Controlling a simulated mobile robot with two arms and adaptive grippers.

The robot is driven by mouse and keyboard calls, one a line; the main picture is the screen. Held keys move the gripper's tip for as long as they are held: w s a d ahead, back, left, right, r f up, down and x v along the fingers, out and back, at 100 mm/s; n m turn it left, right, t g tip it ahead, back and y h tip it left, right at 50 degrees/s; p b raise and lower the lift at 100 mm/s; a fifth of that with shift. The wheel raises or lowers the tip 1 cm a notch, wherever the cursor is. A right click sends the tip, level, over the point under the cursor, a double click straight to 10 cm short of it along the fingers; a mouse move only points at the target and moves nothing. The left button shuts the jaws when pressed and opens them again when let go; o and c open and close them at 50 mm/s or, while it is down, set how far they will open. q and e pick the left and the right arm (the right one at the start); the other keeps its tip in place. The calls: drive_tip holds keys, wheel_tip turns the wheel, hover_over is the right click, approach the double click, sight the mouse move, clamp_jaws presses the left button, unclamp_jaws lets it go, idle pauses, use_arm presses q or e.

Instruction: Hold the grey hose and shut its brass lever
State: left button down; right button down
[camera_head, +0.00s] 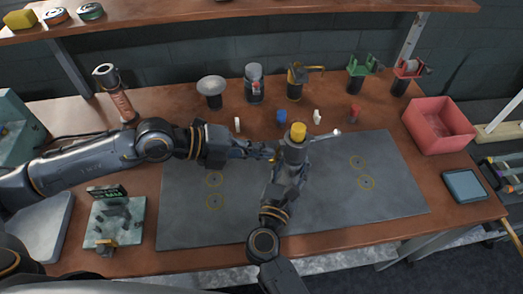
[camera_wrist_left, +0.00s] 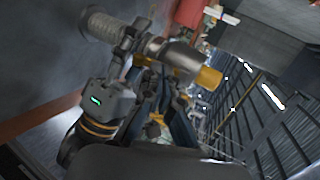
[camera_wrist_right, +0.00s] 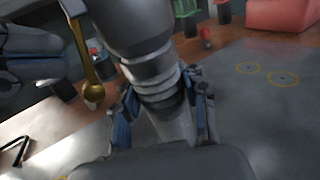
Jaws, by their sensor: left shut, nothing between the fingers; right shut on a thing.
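The grey hose (camera_wrist_right: 155,70) stands roughly upright over the mat, its metal end topped by a yellow cap (camera_head: 298,130). My right gripper (camera_wrist_right: 160,112) is shut around it from the near side. In the right wrist view the brass lever (camera_wrist_right: 85,55) hangs along the left of the hose body, ending in a round knob. My left gripper (camera_head: 263,152) is shut and empty, its tips just left of the hose; contact with the lever cannot be told. In the left wrist view the hose's ribbed part (camera_wrist_left: 103,26) and metal end (camera_wrist_left: 170,53) show; the lever is not clear there.
A grey mat (camera_head: 390,205) with yellow rings covers the middle of the bench. Several fittings and small pegs stand along the back. A red bin (camera_head: 437,142) and a dark tablet (camera_head: 464,186) lie at the right. A small stand (camera_head: 115,222) is at the left.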

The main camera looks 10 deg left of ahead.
use_arm(q)
drive_tip(key=f+v, duration=0.1)
drive_tip(key=v, duration=0.9)
drive_tip(key=shift+a, duration=0.2)
drive_tip(key=shift+s, duration=0.1)
